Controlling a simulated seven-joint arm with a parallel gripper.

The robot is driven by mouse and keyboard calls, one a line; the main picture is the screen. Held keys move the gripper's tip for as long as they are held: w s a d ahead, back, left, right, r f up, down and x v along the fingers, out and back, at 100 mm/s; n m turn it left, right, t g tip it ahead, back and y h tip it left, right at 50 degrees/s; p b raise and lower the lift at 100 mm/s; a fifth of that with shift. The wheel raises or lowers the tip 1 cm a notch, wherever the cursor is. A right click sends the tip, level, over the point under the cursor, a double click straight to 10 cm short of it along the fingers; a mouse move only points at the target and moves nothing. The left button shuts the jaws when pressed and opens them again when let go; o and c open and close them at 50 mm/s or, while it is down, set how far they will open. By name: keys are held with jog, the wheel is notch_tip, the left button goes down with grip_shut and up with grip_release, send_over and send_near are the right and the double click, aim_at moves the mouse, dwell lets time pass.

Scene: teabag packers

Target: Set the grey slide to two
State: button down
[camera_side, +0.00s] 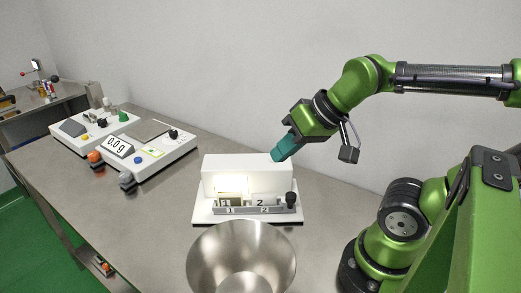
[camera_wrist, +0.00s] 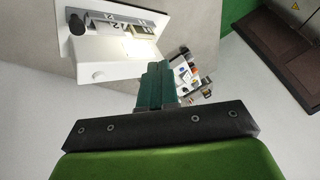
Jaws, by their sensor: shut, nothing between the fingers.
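A white box (camera_side: 247,177) stands on a white base plate on the steel table. A grey slide strip (camera_side: 247,211) marked 1 and 2 runs along its front, below two bays also marked 1 and 2. A black knob (camera_side: 291,199) stands at its right end. Bay 1 is brightly lit with pale yellow contents; bay 2 shows a grey-white front. In the wrist view the box (camera_wrist: 105,62) shows upside down, with the knob (camera_wrist: 76,22) at the upper left. My gripper (camera_side: 279,155), with teal fingers, is shut and empty above the box's back right, apart from the knob. The fingers (camera_wrist: 160,75) also show in the wrist view.
A steel bowl (camera_side: 242,258) stands right in front of the box. A scale (camera_side: 148,150) reading 0.0 g and another white device (camera_side: 92,129) stand to the left. Bare table lies between the scale and the box. A wall is behind.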

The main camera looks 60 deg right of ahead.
aim_at(291, 195)
jog(key=c, duration=1.8)
grip_release()
jog(key=shift+c, duration=0.2)
jog(key=shift+o, duration=1.1)
jog(key=shift+d+f, duration=0.1)
jog(key=o, duration=0.7)
jog(key=d, duration=0.1)
jog(key=w+d+f+g, duration=0.2)
jog(key=shift+w+d+h, duration=0.25)
jog(key=shift+d+h, duration=0.1)
jog(key=shift+h, duration=0.05)
jog(key=shift+o, duration=0.5)
jog(key=d+g, duration=0.1)
jog(key=d+n+g, duration=0.1)
jog(key=w+d+f+g, duration=0.1)
jog(key=d, duration=0.1)
jog(key=shift+d+f+h, duration=0.1)
jog(key=shift+h, duration=0.3)
jog(key=f+n, duration=0.1)
jog(key=f, duration=0.4)
jog(key=d+f+n+g, duration=0.1)
jog(key=f, duration=0.4)
jog(key=s+d+f+g, duration=0.1)
jog(key=f, duration=0.5)
jog(key=shift+f+n, duration=0.1)
jog(key=shift+n, duration=0.3)
